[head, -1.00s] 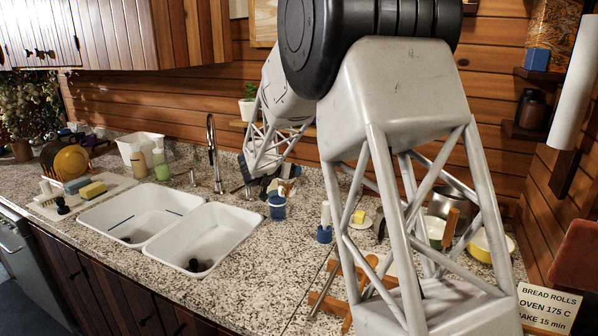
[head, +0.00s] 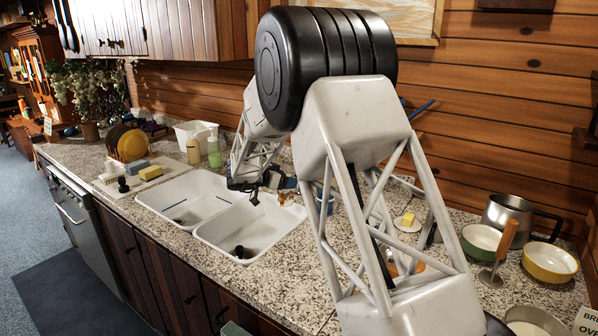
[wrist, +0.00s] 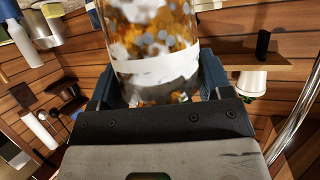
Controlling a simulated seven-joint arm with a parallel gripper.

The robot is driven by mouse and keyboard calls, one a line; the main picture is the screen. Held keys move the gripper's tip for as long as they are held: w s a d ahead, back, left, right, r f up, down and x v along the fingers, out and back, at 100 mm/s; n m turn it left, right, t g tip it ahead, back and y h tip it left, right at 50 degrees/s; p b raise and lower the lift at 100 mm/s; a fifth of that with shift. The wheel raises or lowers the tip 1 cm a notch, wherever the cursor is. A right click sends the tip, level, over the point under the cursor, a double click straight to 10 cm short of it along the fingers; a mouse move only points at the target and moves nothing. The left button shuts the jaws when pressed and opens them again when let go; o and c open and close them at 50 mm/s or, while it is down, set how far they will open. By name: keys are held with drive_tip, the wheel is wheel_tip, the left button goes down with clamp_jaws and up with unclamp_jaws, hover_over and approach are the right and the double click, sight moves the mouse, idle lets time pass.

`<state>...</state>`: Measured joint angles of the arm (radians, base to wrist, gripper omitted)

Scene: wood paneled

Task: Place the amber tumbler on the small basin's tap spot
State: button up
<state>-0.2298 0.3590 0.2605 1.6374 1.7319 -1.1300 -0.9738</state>
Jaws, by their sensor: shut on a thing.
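My gripper (wrist: 150,92) is shut on the tumbler (wrist: 150,40), a clear glass with amber and white patches and a pale band. The tumbler fills the upper middle of the wrist view, and its far end is cut off. In the head view my gripper (head: 262,186) is above the far side of the right-hand basin (head: 228,247), which looks the smaller of two white basins. The tap is hidden behind my arm in the head view; a curved chrome pipe (wrist: 302,105) shows at the right of the wrist view. The tap spot cannot be made out.
The left basin (head: 165,195) adjoins the right one. A blue cup (head: 325,199) stands on the granite counter, right of my gripper. A sponge tray (head: 112,186) and soap bottles (head: 214,150) are at left. Bowls (head: 549,263) and a steel jug (head: 508,212) are at right.

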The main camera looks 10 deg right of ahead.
drive_tip(key=w+a+f+m+g, duration=0.1)
drive_tip(key=w+a+f, duration=0.1)
drive_tip(key=a+f, duration=0.4)
drive_tip(key=shift+f+h, duration=0.3)
drive_tip(key=shift+f, duration=0.55)
drive_tip(key=shift+f, duration=0.15)
wheel_tip(320, 180, down, 8)
idle(0.7)
drive_tip(key=shift+f, duration=0.15)
idle(0.8)
drive_tip(key=o, duration=1.1)
drive_tip(key=v, duration=0.7)
drive_tip(key=shift+a+r, duration=0.2)
drive_tip(key=shift+a, duration=0.1)
drive_tip(key=shift+s, duration=0.1)
